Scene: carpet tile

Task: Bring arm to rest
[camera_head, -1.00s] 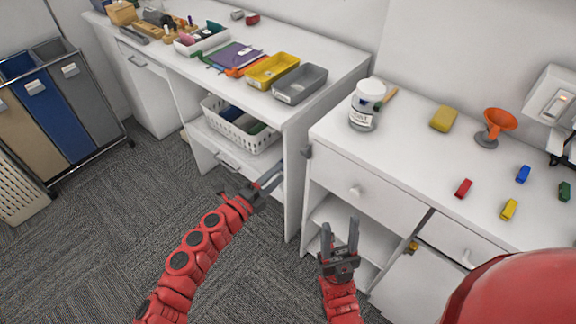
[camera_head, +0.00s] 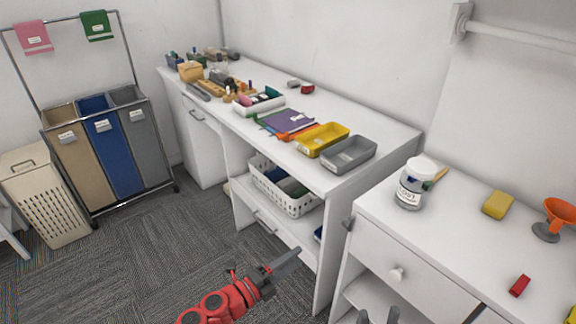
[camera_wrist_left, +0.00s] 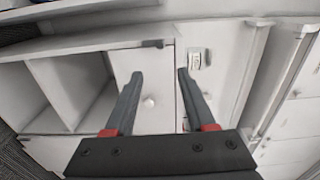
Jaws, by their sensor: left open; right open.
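My left gripper (camera_head: 284,264) is at the lower middle of the head view, at the end of the red arm, over the carpet in front of the white desk. In the left wrist view its two dark fingers (camera_wrist_left: 160,82) are spread apart with nothing between them. Behind them are white cabinet fronts with a round knob. Only the fingertips of my right gripper (camera_head: 378,316) show at the bottom edge of the head view. They are apart, in front of the white drawer unit (camera_head: 440,283). The rest of that gripper is out of view.
The desk (camera_head: 391,142) holds a yellow tray (camera_head: 322,139), a grey tray (camera_head: 349,153) and several small items. A white basket (camera_head: 284,190) sits on its shelf. A white jar (camera_head: 413,184) stands on the drawer unit. Laundry bins (camera_head: 112,150) stand left. The carpet between is clear.

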